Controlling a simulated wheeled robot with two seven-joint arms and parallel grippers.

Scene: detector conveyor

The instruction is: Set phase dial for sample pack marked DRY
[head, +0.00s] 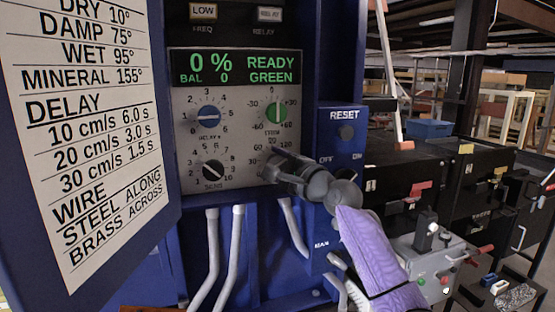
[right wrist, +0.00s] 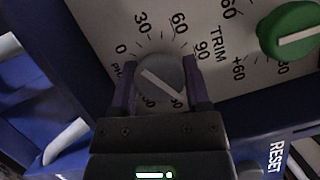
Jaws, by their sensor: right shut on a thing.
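The phase dial (right wrist: 160,76) is a grey knob with a white line, set in a scale with 0, 30, 60 and 90 readable. My right gripper (right wrist: 160,84) is shut on it, one finger on each side. The line slants from upper left, near the 0 side, to lower right; I cannot tell which end is the pointer. In the head view my right gripper (head: 274,166) hides the dial at the panel's lower right. The card (head: 95,120) at left reads DRY 10°, DAMP 75°, WET 95°, MINERAL 155°. My left gripper is not in view.
The display (head: 234,67) reads 0 %, BAL 0, READY GREEN. A green trim knob (head: 276,112) is above my right gripper, a blue delay knob (head: 208,116) and a black sens knob (head: 213,171) left of it. The RESET button (head: 346,132) is to the right.

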